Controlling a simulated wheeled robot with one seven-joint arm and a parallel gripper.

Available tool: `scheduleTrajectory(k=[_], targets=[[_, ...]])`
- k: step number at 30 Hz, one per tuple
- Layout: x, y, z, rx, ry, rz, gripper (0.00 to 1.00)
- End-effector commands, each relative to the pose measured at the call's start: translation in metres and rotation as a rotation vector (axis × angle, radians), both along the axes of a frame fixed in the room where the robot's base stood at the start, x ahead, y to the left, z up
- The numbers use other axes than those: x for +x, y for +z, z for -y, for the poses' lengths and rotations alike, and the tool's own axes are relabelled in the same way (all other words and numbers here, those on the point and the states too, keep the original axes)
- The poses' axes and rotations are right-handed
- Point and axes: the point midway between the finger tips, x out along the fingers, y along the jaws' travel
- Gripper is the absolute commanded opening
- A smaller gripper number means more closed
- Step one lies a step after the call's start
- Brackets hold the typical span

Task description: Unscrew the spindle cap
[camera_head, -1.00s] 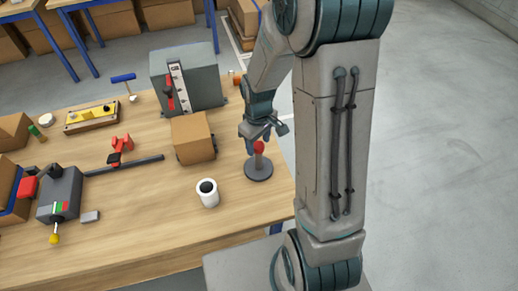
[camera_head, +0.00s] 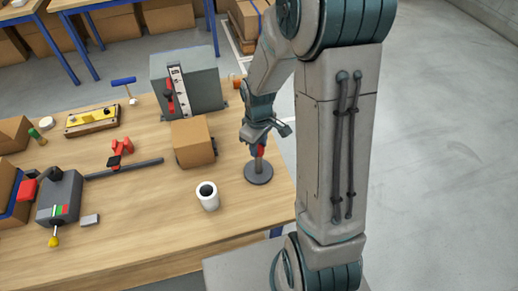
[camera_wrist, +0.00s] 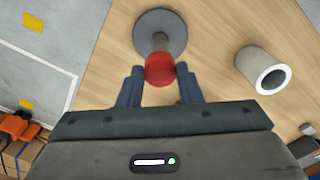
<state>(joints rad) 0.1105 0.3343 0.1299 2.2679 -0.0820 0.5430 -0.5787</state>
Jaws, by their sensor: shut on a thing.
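The spindle stands upright on the table with a round grey base (camera_head: 258,173) and a grey post. Its red cap (camera_head: 261,152) sits at the top of the post, partly hidden by my fingers. My gripper (camera_head: 257,146) points down over the spindle and is shut on the red cap. In the wrist view the red cap (camera_wrist: 160,69) lies between the two blue-grey fingertips (camera_wrist: 160,74), with the post and base (camera_wrist: 160,22) beyond it. I cannot tell from one moment whether the cap is still threaded on the post.
A white cup (camera_head: 207,196) stands left of the spindle. A cardboard box (camera_head: 193,141) and a grey cabinet (camera_head: 187,82) stand behind. A grey machine (camera_head: 60,196) and a dark bar with a red clamp (camera_head: 121,150) are further left. The front middle of the table is clear.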

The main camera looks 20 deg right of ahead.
Motion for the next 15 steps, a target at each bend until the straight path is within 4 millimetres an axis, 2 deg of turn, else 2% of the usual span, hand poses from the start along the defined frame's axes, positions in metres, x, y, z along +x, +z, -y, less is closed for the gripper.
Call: scheduleTrajectory(k=[12,15], targets=[[-0.0012,0.0033,0.0004,0.002,0.587,-0.004,0.13],[-0.0010,0.0019,-0.0001,0.001,0.682,-0.003,0.13]])
